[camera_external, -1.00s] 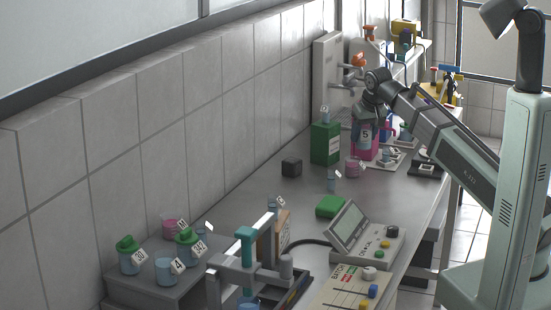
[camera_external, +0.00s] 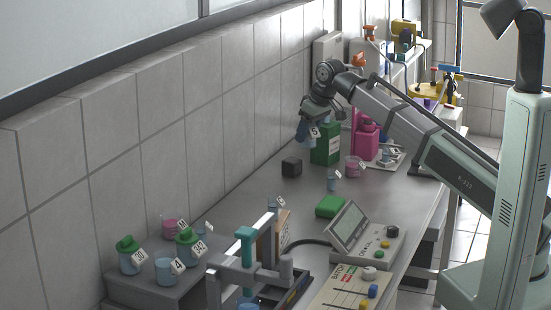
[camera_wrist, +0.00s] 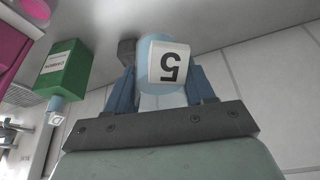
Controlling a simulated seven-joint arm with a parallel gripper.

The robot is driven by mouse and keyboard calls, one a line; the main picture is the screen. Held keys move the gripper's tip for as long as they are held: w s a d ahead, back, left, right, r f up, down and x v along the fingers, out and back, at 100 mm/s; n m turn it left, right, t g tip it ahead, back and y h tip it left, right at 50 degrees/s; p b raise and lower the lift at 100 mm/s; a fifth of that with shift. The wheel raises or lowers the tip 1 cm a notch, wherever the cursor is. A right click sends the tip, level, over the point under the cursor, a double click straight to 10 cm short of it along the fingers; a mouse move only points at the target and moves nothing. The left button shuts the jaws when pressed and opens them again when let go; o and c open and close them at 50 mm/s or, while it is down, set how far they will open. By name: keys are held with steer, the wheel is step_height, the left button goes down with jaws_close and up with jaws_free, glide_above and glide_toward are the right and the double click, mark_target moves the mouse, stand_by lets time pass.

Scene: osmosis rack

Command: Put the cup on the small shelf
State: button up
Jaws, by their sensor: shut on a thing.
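A light blue cup (camera_wrist: 147,47) with a white label marked 5 is held between the two blue fingers of my gripper (camera_wrist: 162,84) in the wrist view. In the external view my gripper (camera_external: 306,130) hangs in the air above the back of the bench, left of the green box, with the cup's white label (camera_external: 314,133) showing beside the fingers. The rest of the cup is mostly hidden there. A low grey shelf (camera_external: 150,292) stands at the lower left against the tiled wall and bears several labelled cups, some with green lids.
A green block (camera_external: 331,206) and a control console (camera_external: 372,240) lie nearer. The bench between cube and shelf is largely clear.

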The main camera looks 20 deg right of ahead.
steer(key=s+a+r+n+g+y, duration=0.1)
steer(key=s+a+n, duration=0.45)
steer(key=a, duration=0.85)
steer(key=s+a+n+g, duration=0.25)
steer(key=s+a, duration=0.55)
steer(key=a, duration=0.6)
steer(key=s+a+r+n+y, duration=0.1)
steer(key=s+a+n, duration=0.4)
steer(key=a, duration=0.9)
steer(key=s+a+n+g, duration=0.2)
steer(key=s+a+n, duration=0.1)
steer(key=s+a, duration=1.05)
steer(key=f, duration=0.3)
steer(key=d+f, duration=0.1)
steer(key=f, duration=0.2)
steer(key=s+d+f, duration=0.1)
steer(key=f, duration=0.2)
steer(key=shift+f, duration=0.15)
steer(key=shift+f, duration=0.15)
steer(key=o, duration=1.1)
steer(key=shift+c, duration=0.2)
steer(key=v, duration=1.2)
